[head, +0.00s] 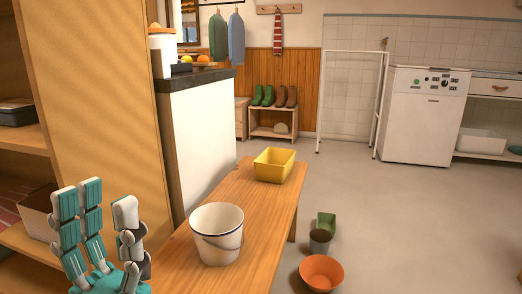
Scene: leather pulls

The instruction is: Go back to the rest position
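My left gripper (100,222) shows at the lower left of the head view, in front of the shelf unit and the near left side of the wooden bench (265,213). Its grey and teal fingers point up and stand apart, with nothing between them. It is open and empty. My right gripper is not in the head view.
A white bucket (217,240) stands on the bench's near part, with a yellow bin (273,165) farther back. A wooden shelf unit (100,90) fills the left. An orange bowl (321,272) and pots lie on the floor right of the bench. The floor (430,220) beyond is clear.

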